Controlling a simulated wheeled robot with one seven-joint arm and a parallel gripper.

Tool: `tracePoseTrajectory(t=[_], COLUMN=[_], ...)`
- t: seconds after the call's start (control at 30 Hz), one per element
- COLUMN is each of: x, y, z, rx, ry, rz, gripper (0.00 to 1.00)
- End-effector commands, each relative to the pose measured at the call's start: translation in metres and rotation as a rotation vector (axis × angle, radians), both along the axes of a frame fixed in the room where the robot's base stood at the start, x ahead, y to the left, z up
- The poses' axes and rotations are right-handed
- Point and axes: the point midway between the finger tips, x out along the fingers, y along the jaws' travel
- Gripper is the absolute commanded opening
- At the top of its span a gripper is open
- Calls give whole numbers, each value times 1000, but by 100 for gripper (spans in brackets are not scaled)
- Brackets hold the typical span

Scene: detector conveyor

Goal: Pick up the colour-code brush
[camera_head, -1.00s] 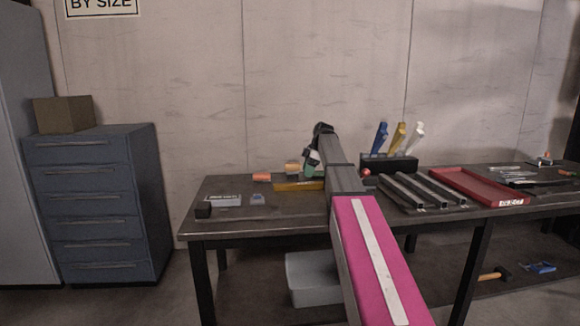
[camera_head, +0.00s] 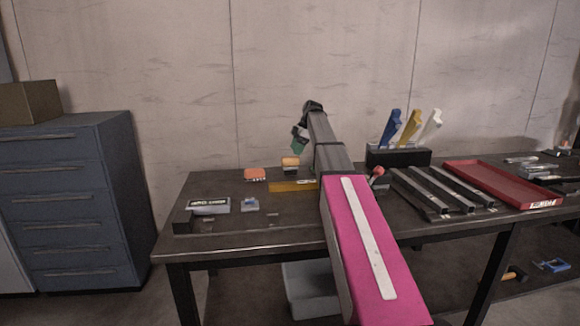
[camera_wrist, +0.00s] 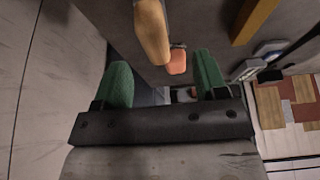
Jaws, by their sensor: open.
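My gripper (camera_head: 301,136), with green fingers, is open and empty above the back of the dark workbench (camera_head: 250,240). In the wrist view its fingers (camera_wrist: 160,82) are spread wide. A tan-topped piece with a dark lower part (camera_head: 290,164), possibly a brush, stands on the bench below my gripper. In the wrist view a tan piece (camera_wrist: 152,30), likely the same one, lies just beyond the fingers, apart from them. An orange block (camera_head: 255,174) sits to its left; it also shows in the wrist view (camera_wrist: 177,62). I cannot tell for certain which object is the colour-code brush.
A black rack (camera_head: 398,157) holds blue, yellow and white upright tools. A yellow bar (camera_head: 293,185) lies in front of the tan piece. Dark rails (camera_head: 445,188) and a red tray (camera_head: 500,184) are right. Small boxes (camera_head: 210,206) lie front left. The wall is close behind.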

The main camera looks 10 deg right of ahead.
Motion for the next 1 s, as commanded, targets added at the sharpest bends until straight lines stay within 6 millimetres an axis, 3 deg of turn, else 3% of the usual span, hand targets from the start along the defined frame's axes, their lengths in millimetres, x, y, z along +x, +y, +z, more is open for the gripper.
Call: tracePoseTrajectory(t=[0.37, 0.6, 0.87, 0.93, 1.0], x=[3, 6, 7, 7, 7], y=[13, 25, 27, 27, 27], z=[-31, -61, -66, -66, -66], rx=[0, 0, 0, 0, 0], ry=[2, 2, -1, -1, -1], rz=[1, 1, 0, 0, 0], gripper=[66, 66, 66, 50, 27])
